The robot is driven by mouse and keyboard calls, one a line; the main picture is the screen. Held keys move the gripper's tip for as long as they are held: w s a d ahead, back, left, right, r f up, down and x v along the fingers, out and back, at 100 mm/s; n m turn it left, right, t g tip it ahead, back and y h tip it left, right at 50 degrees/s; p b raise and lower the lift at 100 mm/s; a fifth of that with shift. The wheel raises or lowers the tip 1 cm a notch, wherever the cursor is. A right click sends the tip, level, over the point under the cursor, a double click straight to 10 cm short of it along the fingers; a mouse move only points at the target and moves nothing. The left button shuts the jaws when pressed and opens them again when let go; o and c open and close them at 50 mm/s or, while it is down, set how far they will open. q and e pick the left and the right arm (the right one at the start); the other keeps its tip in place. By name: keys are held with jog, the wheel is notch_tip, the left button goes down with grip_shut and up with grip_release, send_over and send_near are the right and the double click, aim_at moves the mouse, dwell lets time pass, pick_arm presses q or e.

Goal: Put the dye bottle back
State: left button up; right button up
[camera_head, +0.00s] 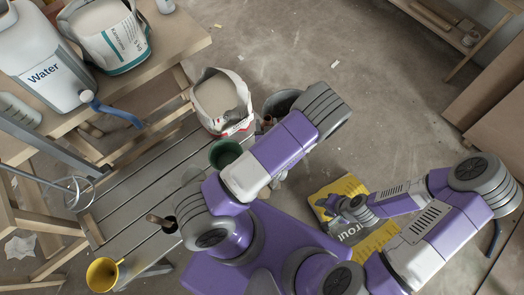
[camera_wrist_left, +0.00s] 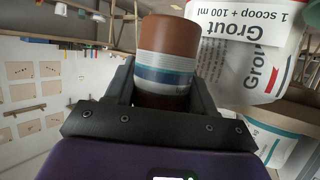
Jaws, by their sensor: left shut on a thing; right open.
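The dye bottle (camera_wrist_left: 166,48) is a brown cylinder with blue and white bands, seen close up in the left wrist view. My left gripper (camera_wrist_left: 163,82) is shut on it, one dark finger on each side. My right gripper (camera_head: 340,208) is open at the lower right, over a yellow bag (camera_head: 352,187) with dark lettering. I cannot tell whether it touches the bag.
A bench (camera_head: 135,225) holds a green container (camera_head: 225,150) and an open white bag (camera_head: 218,97). A dark bucket (camera_head: 273,101) is partly behind my left arm. A water jug (camera_head: 35,45) stands on the upper-left table. A yellow cup (camera_head: 103,274) is at lower left.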

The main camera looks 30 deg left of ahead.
pick_arm(q)
jog(key=shift+s+a+f+n+g+y, duration=0.2)
jog(key=shift+s+a+f+n+y, duration=0.2)
jog(key=shift+s, duration=0.2)
jog(key=shift+s+a+f+n+g+y, duration=0.2)
jog(key=shift+s+f+y, duration=0.1)
jog(key=shift+s+f, duration=0.25)
jog(key=f+b, duration=0.1)
jog(key=f, duration=0.2)
jog(key=f+b, duration=0.1)
jog(key=f, duration=0.1)
jog(key=shift+s+f+b, duration=0.2)
jog(key=shift+f+b, duration=0.15)
jog(key=shift+f, duration=0.05)
notch_tip(320, 180, down, 4)
jog(key=shift+f+b, duration=0.1)
jog(key=shift+b, duration=0.8)
jog(key=o, duration=1.1)
